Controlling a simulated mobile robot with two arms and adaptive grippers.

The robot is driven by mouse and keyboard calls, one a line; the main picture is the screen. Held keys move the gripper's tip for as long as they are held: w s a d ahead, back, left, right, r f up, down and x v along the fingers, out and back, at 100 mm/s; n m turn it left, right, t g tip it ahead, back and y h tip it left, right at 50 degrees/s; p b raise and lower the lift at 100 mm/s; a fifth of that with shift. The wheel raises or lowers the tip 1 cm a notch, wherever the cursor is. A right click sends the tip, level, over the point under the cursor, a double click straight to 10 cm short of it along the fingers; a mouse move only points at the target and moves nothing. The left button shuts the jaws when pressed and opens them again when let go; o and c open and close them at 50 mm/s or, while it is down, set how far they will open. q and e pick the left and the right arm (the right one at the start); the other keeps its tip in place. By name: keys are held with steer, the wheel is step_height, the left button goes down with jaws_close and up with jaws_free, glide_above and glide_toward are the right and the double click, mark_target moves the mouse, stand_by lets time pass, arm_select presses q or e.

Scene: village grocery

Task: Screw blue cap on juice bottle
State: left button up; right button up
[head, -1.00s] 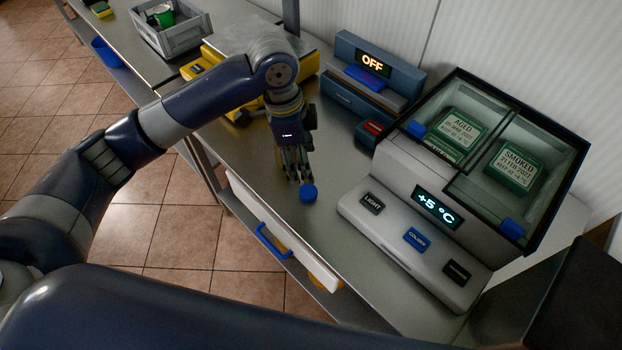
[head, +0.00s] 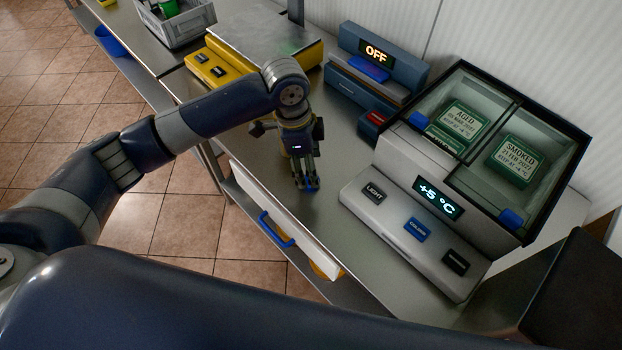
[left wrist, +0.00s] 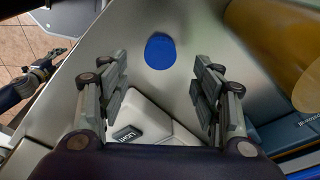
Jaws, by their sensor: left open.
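The blue cap (head: 308,189) is on the steel counter, mostly hidden by my left gripper (head: 306,184) in the head view. In the left wrist view the cap (left wrist: 160,52) is a plain blue round. It shows in the gap ahead of the two fingers of my left gripper (left wrist: 163,90), which are spread apart with nothing between them. The gripper points down over the cap; contact is not clear. What looks like my right gripper (left wrist: 40,75) is small at the left of that view; its fingers are too small to judge.
A cooler (head: 408,232) with buttons and green packs stands right of the cap. A blue OFF device (head: 348,88) and a yellow scale (head: 222,76) stand farther back. A white drawer front with a blue handle (head: 276,230) is at the counter's front edge.

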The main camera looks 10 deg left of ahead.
arm_select(q)
steer(key=shift+f, duration=0.2)
step_height(320, 180, down, 4)
steer(key=shift+r+p, duration=0.15)
steer(key=shift+p, duration=0.65)
steer(key=shift+d+f, duration=0.15)
steer(key=shift+f, duration=0.4)
steer(key=c, duration=0.7)
